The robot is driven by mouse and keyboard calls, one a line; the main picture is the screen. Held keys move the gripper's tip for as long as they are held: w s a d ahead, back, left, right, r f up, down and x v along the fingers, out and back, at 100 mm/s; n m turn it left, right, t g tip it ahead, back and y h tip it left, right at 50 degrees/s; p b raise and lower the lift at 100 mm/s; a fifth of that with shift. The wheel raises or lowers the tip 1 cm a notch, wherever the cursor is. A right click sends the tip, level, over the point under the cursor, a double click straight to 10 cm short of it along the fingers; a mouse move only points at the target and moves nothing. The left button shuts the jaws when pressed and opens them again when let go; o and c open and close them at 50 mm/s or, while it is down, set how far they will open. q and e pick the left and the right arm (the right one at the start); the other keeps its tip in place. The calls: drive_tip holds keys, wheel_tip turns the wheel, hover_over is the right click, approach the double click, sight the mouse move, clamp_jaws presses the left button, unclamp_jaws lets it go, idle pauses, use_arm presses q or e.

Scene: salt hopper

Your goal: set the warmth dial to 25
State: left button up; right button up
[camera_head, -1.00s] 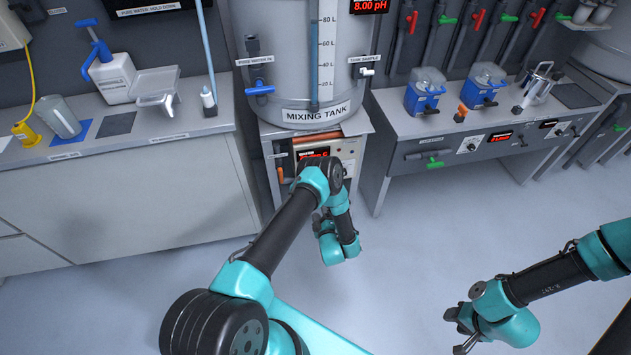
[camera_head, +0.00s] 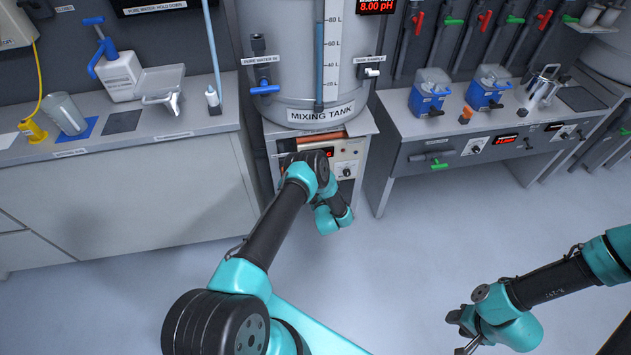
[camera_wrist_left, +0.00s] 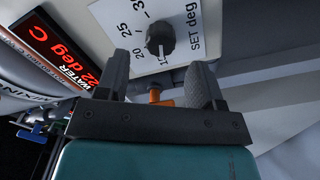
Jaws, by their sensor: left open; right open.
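The warmth dial is a black ribbed knob (camera_wrist_left: 160,38) on a white plate marked "SET deg", with 20 and 25 readable around it. A white mark on the knob seems to point toward a partly hidden number starting with 1. In the head view, the dial (camera_head: 346,172) is small on the panel under the mixing tank. My left gripper (camera_wrist_left: 158,60) is open, its fingers just short of the knob and apart to either side; in the head view my arm hides it. My right gripper (camera_head: 463,335) is open and empty over the floor, far from the dial.
A red display (camera_wrist_left: 65,50) beside the dial reads 22 deg C. An orange part (camera_wrist_left: 158,97) shows between my left fingers. The mixing tank (camera_head: 318,70) stands above the panel. Benches (camera_head: 110,190) flank it left and right; the floor (camera_head: 420,240) in front is clear.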

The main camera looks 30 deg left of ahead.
use_arm(q)
drive_tip(key=x, duration=0.4)
drive_tip(key=shift+w+a, duration=0.1)
drive_tip(key=shift+a, duration=0.05)
drive_tip(key=c, duration=0.9)
